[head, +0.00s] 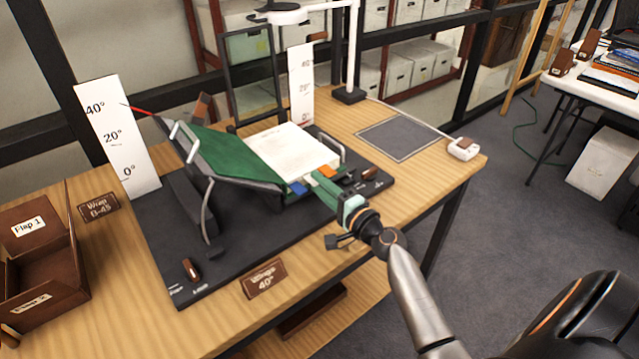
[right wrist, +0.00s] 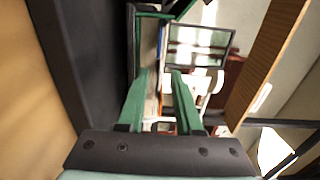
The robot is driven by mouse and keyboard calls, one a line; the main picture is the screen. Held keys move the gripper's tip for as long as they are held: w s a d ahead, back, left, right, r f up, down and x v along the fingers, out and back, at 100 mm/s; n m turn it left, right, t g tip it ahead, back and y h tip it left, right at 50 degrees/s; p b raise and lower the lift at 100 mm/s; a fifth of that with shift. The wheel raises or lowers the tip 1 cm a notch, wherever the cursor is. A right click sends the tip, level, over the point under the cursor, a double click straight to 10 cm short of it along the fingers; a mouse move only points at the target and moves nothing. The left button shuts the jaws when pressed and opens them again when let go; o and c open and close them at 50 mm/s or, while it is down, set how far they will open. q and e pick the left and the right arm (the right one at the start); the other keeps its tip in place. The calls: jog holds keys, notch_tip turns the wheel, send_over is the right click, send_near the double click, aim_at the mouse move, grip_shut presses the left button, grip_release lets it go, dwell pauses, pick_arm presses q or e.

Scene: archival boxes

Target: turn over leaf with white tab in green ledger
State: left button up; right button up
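The green ledger (head: 235,155) lies open in a dark cradle on a black base. Its green cover side slopes up on the left wing, and the white page block (head: 295,150) lies on the right. A blue tab (head: 298,187) and an orange tab (head: 327,170) stick out at the page block's front edge. I cannot make out a white tab for certain; the fingers cover that part of the edge. My right gripper (head: 317,180) is at this front edge between the two tabs. In the right wrist view its green fingers (right wrist: 160,72) stand apart. My left gripper is not in view.
Scale boards (head: 118,138) (head: 301,85) stand beside and behind the cradle. A brown flap box (head: 45,255) is at the left. A lamp stand (head: 350,95) and a grey mat (head: 398,138) are at the back right.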

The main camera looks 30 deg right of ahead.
jog(key=shift+w, duration=0.2)
grip_shut()
dwell(1.4)
